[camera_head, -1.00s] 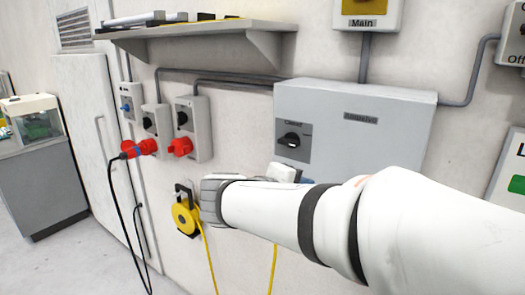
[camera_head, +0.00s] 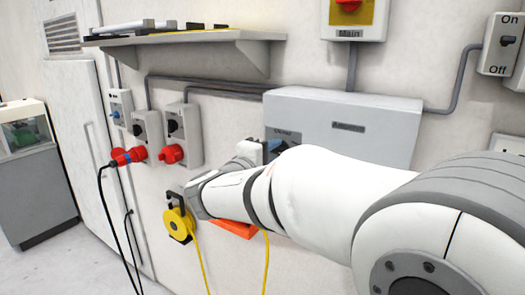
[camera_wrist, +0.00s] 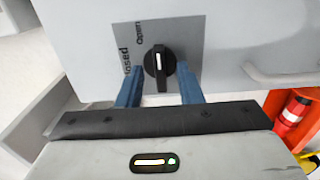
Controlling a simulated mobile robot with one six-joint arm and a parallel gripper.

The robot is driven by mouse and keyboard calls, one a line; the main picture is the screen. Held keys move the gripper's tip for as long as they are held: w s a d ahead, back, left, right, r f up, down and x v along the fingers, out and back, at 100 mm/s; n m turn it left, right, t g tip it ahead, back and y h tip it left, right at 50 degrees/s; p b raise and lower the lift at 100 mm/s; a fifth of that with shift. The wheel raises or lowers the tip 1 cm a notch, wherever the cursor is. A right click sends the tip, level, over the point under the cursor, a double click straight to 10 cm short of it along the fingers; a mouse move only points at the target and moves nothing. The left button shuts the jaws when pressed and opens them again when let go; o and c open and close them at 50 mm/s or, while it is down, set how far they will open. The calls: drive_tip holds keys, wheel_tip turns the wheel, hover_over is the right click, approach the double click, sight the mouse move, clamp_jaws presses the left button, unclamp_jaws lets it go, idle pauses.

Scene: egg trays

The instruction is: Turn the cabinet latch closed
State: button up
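The grey cabinet (camera_head: 390,110) hangs on the wall, right of the middle in the head view. Its latch is a black rotary knob (camera_wrist: 159,62) with a white line, on a dark grey plate (camera_wrist: 190,35) marked "Closed" and "Open". The knob's grip runs nearly up and down in the wrist view. My gripper (camera_wrist: 159,72) is open, with one blue finger on each side of the knob's lower part and visible gaps to both. In the head view my gripper (camera_head: 262,150) is at the cabinet's left front, and my arm hides the knob and lower front.
A grey handle (camera_wrist: 282,76) sticks out from the cabinet front. A shelf (camera_head: 190,38) juts out above left. Switch boxes with red plugs (camera_head: 172,153) and a yellow cable reel (camera_head: 178,222) are on the wall at left. A red cylinder (camera_wrist: 292,112) shows at right in the wrist view.

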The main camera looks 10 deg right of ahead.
drive_tip(key=shift+w+d, duration=0.1)
drive_tip(key=shift+c, duration=0.3)
clamp_jaws()
